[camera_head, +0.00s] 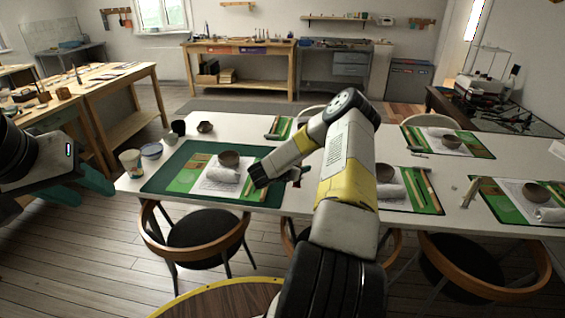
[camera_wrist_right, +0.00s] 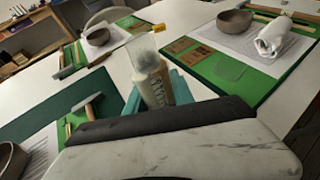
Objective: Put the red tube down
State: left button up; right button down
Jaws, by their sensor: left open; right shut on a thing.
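My right gripper (camera_head: 290,177) is over the white table near the right edge of the nearest green mat. In the right wrist view its teal fingers (camera_wrist_right: 160,92) are shut on a tube (camera_wrist_right: 149,78). The tube looks cream with a clear end, and no red shows on it there. Its lower part is hidden behind the dark gripper body. In the head view I cannot make the tube out clearly. My left gripper (camera_head: 85,187), with teal fingers, is open and empty at the left, beside the table's left end.
The long white table (camera_head: 330,133) carries several green mats with bowls, white rolls and tools. A cup (camera_head: 131,162) stands at the left end. Chairs (camera_head: 205,232) line the near edge.

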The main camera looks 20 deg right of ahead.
jog(key=shift+f, duration=0.9)
jog(key=shift+s+f, duration=0.1)
jog(key=shift+f, duration=0.55)
jog(key=c, duration=1.1)
grip_release()
jog(key=shift+r, duration=0.1)
